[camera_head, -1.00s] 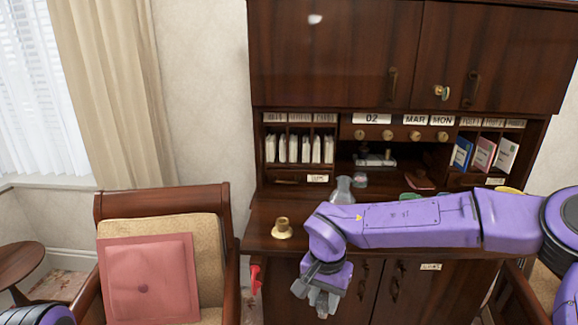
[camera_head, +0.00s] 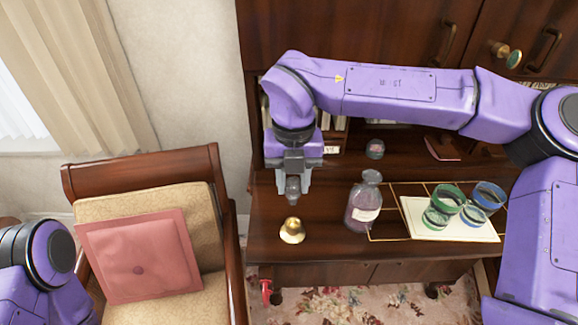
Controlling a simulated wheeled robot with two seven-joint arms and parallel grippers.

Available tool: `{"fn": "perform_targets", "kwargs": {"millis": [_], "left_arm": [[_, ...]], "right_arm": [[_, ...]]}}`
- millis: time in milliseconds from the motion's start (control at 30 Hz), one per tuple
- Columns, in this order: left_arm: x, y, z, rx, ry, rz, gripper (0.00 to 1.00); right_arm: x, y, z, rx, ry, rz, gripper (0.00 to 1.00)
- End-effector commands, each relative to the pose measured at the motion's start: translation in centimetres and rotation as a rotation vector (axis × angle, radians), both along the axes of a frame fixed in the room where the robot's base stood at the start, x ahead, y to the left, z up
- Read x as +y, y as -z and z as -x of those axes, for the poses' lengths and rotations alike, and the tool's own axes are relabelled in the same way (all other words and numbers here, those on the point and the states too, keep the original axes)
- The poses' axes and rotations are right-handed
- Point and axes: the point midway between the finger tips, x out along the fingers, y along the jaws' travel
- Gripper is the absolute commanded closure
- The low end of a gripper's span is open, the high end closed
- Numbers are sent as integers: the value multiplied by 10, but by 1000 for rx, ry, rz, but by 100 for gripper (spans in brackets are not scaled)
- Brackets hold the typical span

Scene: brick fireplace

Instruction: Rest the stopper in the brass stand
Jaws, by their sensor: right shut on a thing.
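The brass stand (camera_head: 292,233), a small cup-like piece on a round foot, stands upright near the left front of the wooden desk top. My right gripper (camera_head: 293,190) points straight down just above the stand, apart from it in the picture. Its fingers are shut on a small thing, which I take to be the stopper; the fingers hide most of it. My left gripper is out of view; only part of my left arm shows at the lower left.
A white tray (camera_head: 425,225) with several green and blue glass dishes stands right of the bottle, by a gold-lined area. An armchair with a pink cushion (camera_head: 138,256) is at the left.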

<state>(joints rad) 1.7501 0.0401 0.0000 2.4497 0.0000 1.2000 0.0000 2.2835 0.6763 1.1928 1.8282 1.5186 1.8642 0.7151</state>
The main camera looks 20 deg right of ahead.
Motion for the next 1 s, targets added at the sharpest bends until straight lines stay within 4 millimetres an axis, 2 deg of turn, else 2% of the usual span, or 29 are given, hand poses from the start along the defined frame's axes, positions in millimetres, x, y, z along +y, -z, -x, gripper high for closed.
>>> {"fn": "perform_targets", "kwargs": {"millis": [267, 467, 800, 1000], "left_arm": [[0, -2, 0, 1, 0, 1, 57], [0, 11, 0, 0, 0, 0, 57], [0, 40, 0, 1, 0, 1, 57], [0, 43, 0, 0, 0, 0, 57]], "right_arm": [[0, 0, -2, 1, -4, 0, 87], [0, 16, -3, 1, -6, 0, 87], [-1, 54, -2, 1, -6, 1, 87], [-1, 60, -3, 1, -6, 0, 87]]}}
